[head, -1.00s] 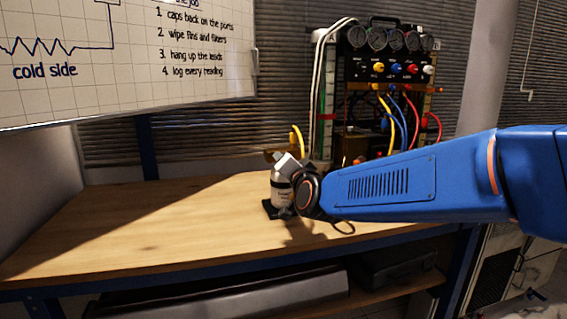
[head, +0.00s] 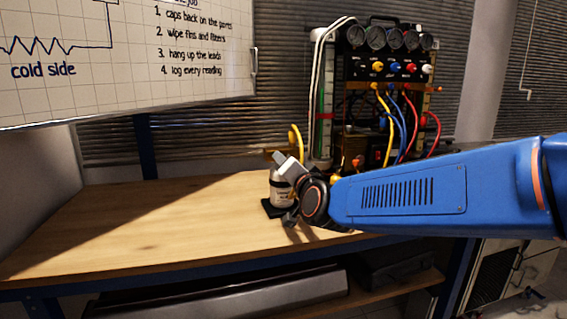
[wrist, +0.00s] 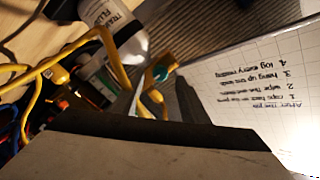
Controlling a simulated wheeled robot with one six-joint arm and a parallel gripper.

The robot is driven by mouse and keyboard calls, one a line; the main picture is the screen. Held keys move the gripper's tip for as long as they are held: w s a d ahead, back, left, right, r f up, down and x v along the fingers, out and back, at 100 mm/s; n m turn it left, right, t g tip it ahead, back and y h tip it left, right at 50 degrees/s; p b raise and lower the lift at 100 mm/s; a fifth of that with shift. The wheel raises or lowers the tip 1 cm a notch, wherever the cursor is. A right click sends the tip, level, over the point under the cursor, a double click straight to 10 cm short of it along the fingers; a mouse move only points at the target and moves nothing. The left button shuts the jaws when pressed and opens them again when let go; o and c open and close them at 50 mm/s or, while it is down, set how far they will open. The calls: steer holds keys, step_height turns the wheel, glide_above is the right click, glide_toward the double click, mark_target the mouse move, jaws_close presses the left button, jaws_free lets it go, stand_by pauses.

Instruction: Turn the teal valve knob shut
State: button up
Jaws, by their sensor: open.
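The teal valve knob (wrist: 161,73) shows in the wrist view as a small teal piece on a yellow fitting (wrist: 167,65). It lies just beyond my gripper (wrist: 160,97), roughly between the dark fingers. My gripper is open, and no contact with the knob shows. In the head view my gripper (head: 286,185) is low over the bench beside a white bottle. The knob cannot be made out there. Which way the knob is turned is too small to tell.
The white bottle (head: 282,188) stands on the wooden bench (head: 150,225) close to my gripper. A yellow hose (wrist: 110,50) runs past the bottle near the fingers. The gauge rig (head: 388,70) with coloured hoses stands behind my arm. The bench's left side is clear.

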steer(key=v, duration=1.4)
steer(key=shift+d+f, duration=0.1)
steer(key=s+d+f+n+g+h, duration=0.5)
steer(key=s+d+f+g, duration=0.7)
steer(key=s+d+f, duration=1)
steer(key=d, duration=0.3)
steer(key=shift+d+f+h, duration=0.25)
steer(key=shift+f+h, duration=0.1)
steer(key=shift+h, duration=0.05)
